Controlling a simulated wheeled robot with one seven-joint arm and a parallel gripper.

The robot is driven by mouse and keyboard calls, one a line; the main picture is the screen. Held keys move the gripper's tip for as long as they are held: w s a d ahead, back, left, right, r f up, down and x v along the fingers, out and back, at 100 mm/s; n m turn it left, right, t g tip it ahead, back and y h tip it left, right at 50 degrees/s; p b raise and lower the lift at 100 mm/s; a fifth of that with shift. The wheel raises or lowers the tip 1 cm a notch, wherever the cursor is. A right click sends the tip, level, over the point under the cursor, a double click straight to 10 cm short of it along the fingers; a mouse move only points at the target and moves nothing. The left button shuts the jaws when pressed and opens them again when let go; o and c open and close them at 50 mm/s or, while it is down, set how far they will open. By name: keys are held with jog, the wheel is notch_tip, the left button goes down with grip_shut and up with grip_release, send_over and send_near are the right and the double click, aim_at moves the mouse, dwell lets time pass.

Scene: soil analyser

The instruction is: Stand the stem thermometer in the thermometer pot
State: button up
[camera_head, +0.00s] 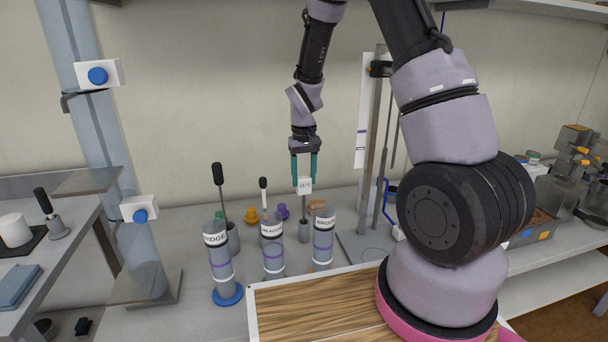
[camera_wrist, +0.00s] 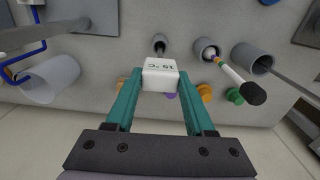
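The stem thermometer's white head (camera_head: 304,185), marked "25 °C", is between the teal fingertips of my gripper (camera_head: 304,170). In the wrist view the head (camera_wrist: 160,75) sits between the tips of my gripper (camera_wrist: 160,82), which look shut on it. The thermometer hangs roughly upright above a small grey pot (camera_head: 304,231) on the bench. In the wrist view the pot's round mouth (camera_wrist: 160,42) is just beyond the head, with something dark in it. The head hides most of the stem, so I cannot tell how far it reaches into the pot.
Labelled clear tubes (camera_head: 273,257) stand in front, by a wood-grained tray (camera_head: 310,312). A pot with a black-handled tool (camera_head: 218,175) and one with a black-capped probe (camera_head: 263,183) are to the left. A metal stand (camera_head: 375,150) rises on the right. Orange and purple pieces (camera_head: 252,215) lie behind.

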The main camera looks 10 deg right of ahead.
jog(key=o, duration=0.5)
jog(key=s+d+r+m+t, duration=0.1)
jog(key=s+r, duration=0.2)
jog(key=r, duration=0.6)
jog(key=s+d+r+m+t+y, duration=0.1)
jog(key=s+r, duration=0.2)
jog(key=r, duration=0.5)
jog(key=s+d+r+t, duration=0.1)
jog(key=s+d+r, duration=0.15)
jog(key=r, duration=0.65)
jog(key=s+d+r+m+t+y, duration=0.1)
jog(key=s+r+t, duration=0.3)
jog(key=s, duration=0.9)
notch_tip(320, 180, up, 3)
jog(key=shift+s+d+f+m, duration=0.2)
jog(key=shift+s+m, duration=0.1)
jog(key=shift+m, duration=0.5)
